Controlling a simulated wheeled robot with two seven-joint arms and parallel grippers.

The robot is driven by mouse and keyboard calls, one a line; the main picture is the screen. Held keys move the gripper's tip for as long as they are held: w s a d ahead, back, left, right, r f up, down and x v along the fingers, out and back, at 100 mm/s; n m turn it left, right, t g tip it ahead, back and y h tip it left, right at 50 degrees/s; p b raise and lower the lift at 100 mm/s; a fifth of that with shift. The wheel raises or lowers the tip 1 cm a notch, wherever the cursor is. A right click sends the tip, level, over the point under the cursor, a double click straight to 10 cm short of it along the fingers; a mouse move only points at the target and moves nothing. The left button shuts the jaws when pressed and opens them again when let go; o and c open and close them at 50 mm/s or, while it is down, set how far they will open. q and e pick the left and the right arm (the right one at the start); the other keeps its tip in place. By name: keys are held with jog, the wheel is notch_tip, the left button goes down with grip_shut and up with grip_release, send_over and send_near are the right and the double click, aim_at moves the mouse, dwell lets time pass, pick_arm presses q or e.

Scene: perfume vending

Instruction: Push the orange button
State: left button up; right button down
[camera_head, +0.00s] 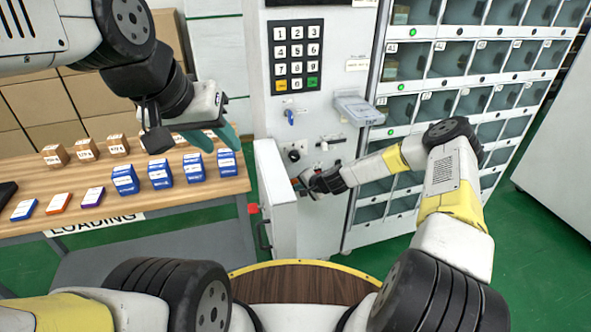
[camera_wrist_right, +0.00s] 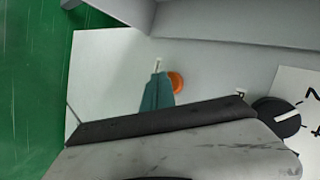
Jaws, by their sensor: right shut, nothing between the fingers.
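The orange button (camera_wrist_right: 176,81) is a round disc on the pale machine panel in the right wrist view. The teal fingertips of my right gripper (camera_wrist_right: 157,93) are shut and empty, overlapping the button's left edge in that view. I cannot tell whether they touch it. In the head view my right gripper (camera_head: 305,186) is low at the machine's front, beside the open white door, and its wrist hides most of the button's area. My left gripper (camera_head: 213,138) hangs above the table at left, its teal fingertips apart, with nothing seen between them.
The white machine (camera_head: 262,60) has a number keypad (camera_head: 296,57) above a dark round knob (camera_head: 293,154). Its open door (camera_head: 275,195) stands left of my right gripper. A locker rack (camera_head: 440,62) is at right. Several boxes stand on the wooden table (camera_head: 75,185).

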jog(key=shift+w+a, duration=0.15)
jog(key=shift+w, duration=0.25)
dwell(0.4)
dwell(0.4)
jog(key=shift+s+d, duration=0.3)
jog(key=shift+s, duration=0.5)
jog(key=s, duration=0.1)
jog(key=s+d, duration=0.1)
jog(key=s, duration=0.2)
jog(key=shift+s+d, duration=0.25)
jog(key=shift+s, duration=0.15)
dwell(1.1)
